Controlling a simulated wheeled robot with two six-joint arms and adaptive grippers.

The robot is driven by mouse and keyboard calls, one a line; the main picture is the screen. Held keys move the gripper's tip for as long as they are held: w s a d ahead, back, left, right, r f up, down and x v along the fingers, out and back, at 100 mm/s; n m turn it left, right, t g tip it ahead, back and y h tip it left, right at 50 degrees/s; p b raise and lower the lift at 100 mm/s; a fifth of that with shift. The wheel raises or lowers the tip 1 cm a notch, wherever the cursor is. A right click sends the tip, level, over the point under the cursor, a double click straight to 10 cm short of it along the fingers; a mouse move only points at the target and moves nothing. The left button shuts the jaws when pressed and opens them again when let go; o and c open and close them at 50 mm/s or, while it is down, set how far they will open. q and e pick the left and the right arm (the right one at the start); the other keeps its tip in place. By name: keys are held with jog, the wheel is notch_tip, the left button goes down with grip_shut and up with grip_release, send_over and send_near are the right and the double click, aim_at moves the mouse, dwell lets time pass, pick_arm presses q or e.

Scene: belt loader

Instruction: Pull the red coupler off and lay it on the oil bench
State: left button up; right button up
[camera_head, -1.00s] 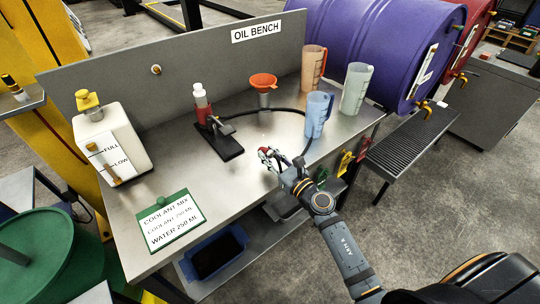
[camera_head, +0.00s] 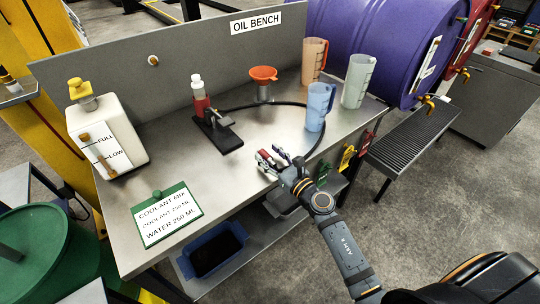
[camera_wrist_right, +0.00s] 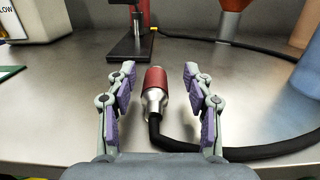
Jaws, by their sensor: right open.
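The red coupler (camera_wrist_right: 154,82), a red sleeve with a metal end, is at the end of a black hose (camera_wrist_right: 230,152) in the right wrist view. It appears to lie on the oil bench (camera_wrist_right: 60,118), clear of the small black stand (camera_wrist_right: 128,48). My right gripper (camera_wrist_right: 158,78) is open, with a finger on each side of the coupler and a gap on both sides. In the head view my right gripper (camera_head: 276,158) is low over the front part of the oil bench (camera_head: 240,180), and the coupler is partly hidden by the fingers. My left gripper is out of view.
An orange funnel (camera_head: 263,75) and a blue jug (camera_head: 319,106) stand behind my gripper. A white jug (camera_head: 357,82) and an orange jug (camera_head: 314,60) are farther back.

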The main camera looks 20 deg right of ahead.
jog(key=v, duration=0.7)
jog(key=shift+s, duration=0.2)
jog(key=shift+d, duration=0.1)
dwell(0.6)
